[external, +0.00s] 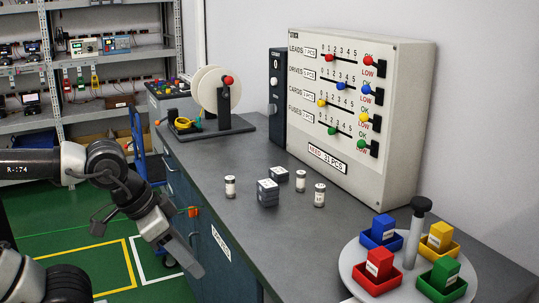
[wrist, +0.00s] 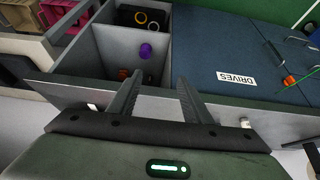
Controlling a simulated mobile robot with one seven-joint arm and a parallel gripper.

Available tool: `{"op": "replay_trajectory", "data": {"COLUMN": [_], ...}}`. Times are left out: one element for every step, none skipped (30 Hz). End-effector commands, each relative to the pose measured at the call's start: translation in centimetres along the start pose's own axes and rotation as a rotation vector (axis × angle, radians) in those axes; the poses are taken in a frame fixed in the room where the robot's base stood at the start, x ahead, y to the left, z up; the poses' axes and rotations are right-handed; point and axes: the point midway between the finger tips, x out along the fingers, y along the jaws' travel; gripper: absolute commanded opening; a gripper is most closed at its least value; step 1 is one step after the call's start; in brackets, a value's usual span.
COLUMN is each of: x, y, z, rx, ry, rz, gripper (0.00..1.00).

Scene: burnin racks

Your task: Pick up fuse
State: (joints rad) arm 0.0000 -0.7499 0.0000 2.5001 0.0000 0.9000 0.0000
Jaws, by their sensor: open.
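Three small cylinders with pale bands and dark ends, which look like fuses, stand upright on the grey countertop in the external view: a left one (external: 230,187), a back right one (external: 300,181) and a front right one (external: 319,196). My gripper (external: 190,262) is left of the counter's front edge, pointing down and away from them. In the wrist view my gripper (wrist: 159,80) has its two fingers apart with nothing held between them.
Two grey blocks (external: 268,193) stand among the cylinders. A counting board (external: 350,110) stands behind, a reel stand (external: 222,125) at the back left, and a round tray (external: 398,284) with coloured bins at the front right. The wrist view shows an open compartment (wrist: 125,45) beside a DRIVES-labelled front (wrist: 215,50).

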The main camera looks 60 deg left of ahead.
Motion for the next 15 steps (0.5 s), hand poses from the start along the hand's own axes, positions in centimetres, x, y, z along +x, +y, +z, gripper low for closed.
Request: {"op": "replay_trajectory", "data": {"x": [0.1,0.1,0.0,0.0,0.0,0.0,-0.1,-0.2,-0.6,-1.0,-1.5,-2.3,-3.0,-3.6,-4.5], "y": [0.0,0.0,0.0,0.0,0.0,0.0,0.0,-0.1,-0.3,-0.5,-0.8,-1.3,-1.8,-2.4,-3.3], "z": [0.0,0.0,0.0,0.0,0.0,0.0,-0.1,-0.3,-0.9,-1.5,-2.3,-3.6,-4.9,-6.2,-8.2], "rx": [0.0,0.0,0.0,0.0,0.0,0.0,0.0,-0.001,-0.004,-0.006,-0.009,-0.015,-0.02,-0.025,-0.034], "ry": [0.0,0.0,0.0,0.0,0.0,0.0,-0.001,-0.002,-0.007,-0.014,-0.023,-0.039,-0.053,-0.069,-0.093], "rz": [0.0,0.0,0.0,0.0,0.0,0.0,-0.001,-0.002,-0.005,-0.009,-0.014,-0.022,-0.029,-0.036,-0.047], "gripper": [0.45,0.45,0.45,0.45,0.45,0.45,0.45,0.45,0.45,0.45,0.45,0.45,0.45,0.45,0.45]}}
